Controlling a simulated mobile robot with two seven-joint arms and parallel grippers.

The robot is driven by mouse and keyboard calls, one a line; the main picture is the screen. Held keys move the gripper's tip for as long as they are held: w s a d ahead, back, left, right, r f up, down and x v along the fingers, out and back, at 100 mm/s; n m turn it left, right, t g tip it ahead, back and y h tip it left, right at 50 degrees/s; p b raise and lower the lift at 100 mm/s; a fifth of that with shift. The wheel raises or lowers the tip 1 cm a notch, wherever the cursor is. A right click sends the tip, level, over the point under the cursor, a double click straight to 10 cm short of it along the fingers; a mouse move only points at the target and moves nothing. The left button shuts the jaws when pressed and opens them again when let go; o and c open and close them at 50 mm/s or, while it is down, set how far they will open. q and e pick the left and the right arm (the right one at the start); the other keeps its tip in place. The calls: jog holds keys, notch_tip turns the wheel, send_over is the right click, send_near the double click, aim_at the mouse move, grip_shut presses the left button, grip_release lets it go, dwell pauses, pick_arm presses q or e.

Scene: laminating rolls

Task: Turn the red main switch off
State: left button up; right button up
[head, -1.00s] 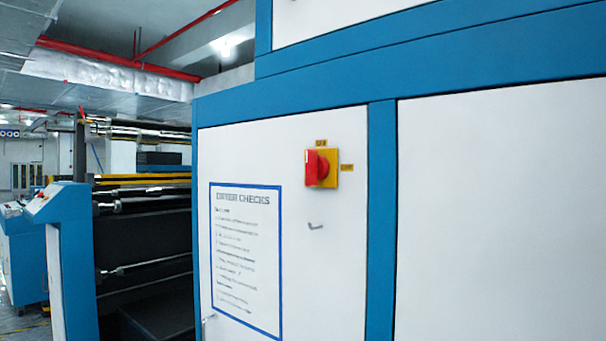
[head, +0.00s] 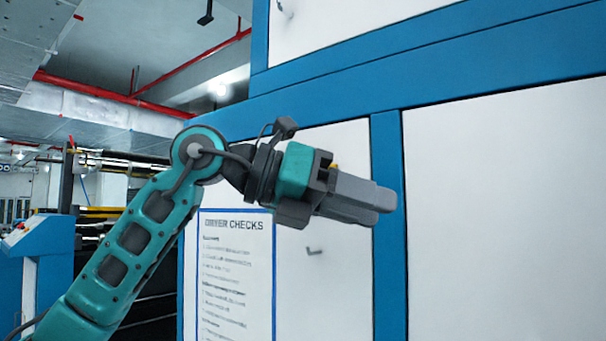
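The red main switch is hidden behind my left gripper (head: 384,200); only a small yellow bit (head: 334,165) of its plate or label shows above the gripper body. The switch's red handle and its position cannot be seen now. My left arm comes up from the lower left, and its gripper lies across the white cabinet panel with its fingers pointing right. The fingers overlap in this view, so I cannot tell whether they are apart. Contact with the switch cannot be made out. My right gripper is not in view.
A DRYER CHECKS sheet (head: 236,270) with a blue border is on the white panel below the gripper. A small grey latch (head: 314,251) sits right of it. A blue upright (head: 390,285) separates this panel from a bare white panel (head: 505,220). Rollers stand at the left.

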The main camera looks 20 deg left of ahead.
pick_arm(q)
jog(key=s+a+r+n+t+y, duration=0.3)
jog(key=a+r+n+t+y, duration=0.25)
jog(key=a+r+y, duration=0.65)
jog(key=w+d+f+h, duration=0.1)
jog(key=w+f, duration=0.2)
jog(key=w, duration=0.2)
jog(key=w+d+f+t+h, duration=0.1)
jog(key=w+f+h, duration=0.1)
jog(key=w, duration=0.4)
jog(key=shift+d+f+m+b, duration=0.15)
jog(key=shift+f+m+b, duration=0.15)
jog(key=shift+f+m, duration=0.15)
jog(key=shift+s, duration=0.1)
grip_shut()
